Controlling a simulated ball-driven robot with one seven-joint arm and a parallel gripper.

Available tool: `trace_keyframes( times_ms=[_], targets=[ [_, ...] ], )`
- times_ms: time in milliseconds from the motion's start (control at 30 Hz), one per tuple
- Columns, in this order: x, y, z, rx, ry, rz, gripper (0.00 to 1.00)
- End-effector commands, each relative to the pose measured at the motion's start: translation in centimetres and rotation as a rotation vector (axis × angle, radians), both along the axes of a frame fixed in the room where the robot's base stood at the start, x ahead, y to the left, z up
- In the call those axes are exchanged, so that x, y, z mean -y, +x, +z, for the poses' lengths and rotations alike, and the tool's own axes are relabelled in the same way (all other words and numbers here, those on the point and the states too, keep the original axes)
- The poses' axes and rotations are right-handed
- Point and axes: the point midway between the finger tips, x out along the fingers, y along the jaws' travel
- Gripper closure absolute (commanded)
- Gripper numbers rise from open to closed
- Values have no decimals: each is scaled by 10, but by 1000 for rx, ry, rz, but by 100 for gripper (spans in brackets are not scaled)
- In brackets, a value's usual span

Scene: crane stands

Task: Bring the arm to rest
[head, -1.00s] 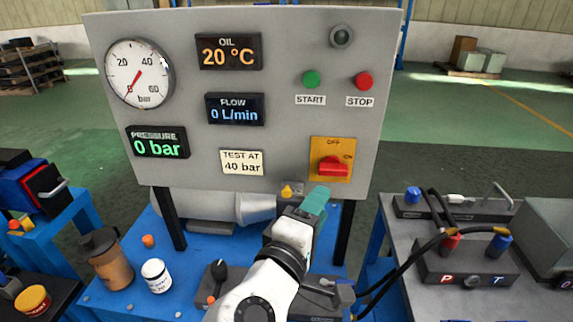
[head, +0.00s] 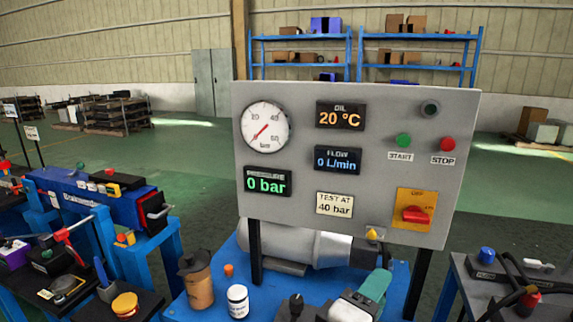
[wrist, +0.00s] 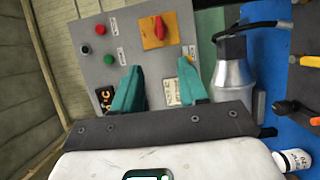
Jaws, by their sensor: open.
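My gripper (head: 375,285) is low in the head view, in front of the grey control panel (head: 300,190) and over the blue bench (head: 190,305). The fingers look clear of the panel, though the exact distance cannot be told. The displays read 0 bar, 0 L/min and 20 °C.
A metal cylinder (head: 300,243) lies behind the panel posts. A grey table (head: 490,300) with hoses stands at right. Green floor lies open behind.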

Motion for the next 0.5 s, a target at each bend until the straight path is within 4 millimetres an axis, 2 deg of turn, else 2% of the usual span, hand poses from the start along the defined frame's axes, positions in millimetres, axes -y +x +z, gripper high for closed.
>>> trace_keyframes(
  times_ms=[267,500],
  targets=[
    [23,-5,-27,-46,89,-19,57],
    [55,-17,-67,-112,227,-53,57]
  ],
)
